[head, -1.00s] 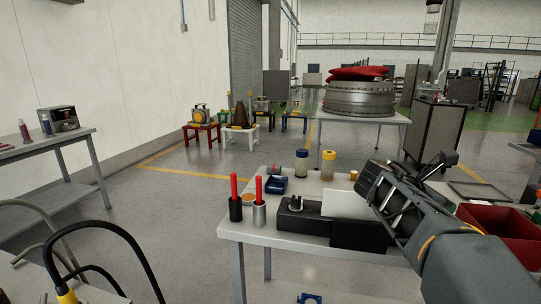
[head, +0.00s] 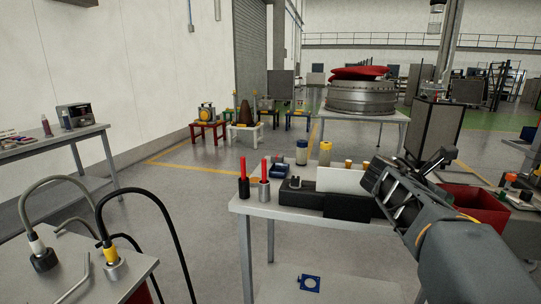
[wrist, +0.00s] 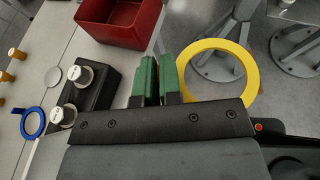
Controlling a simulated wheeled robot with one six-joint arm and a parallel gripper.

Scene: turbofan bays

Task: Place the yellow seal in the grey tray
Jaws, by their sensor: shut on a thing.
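The yellow seal (wrist: 248,76) is a flat ring in the wrist view. Its near edge meets the green-padded fingers of my gripper (wrist: 158,78), which are shut on it, and most of the ring sticks out to the right. Stands and floor show behind and through it. In the head view my gripper's dark body (head: 385,185) is in front of the workbench's right part, and the seal cannot be made out there. I cannot make out a grey tray clearly in either current view.
The workbench (head: 245,207) carries red-handled tools (head: 264,172), a black block (head: 346,205) and a red bin (wrist: 125,20). A blue ring (wrist: 33,122) shows on a grey surface. A hose table (head: 75,278) stands near left. Open floor lies between them.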

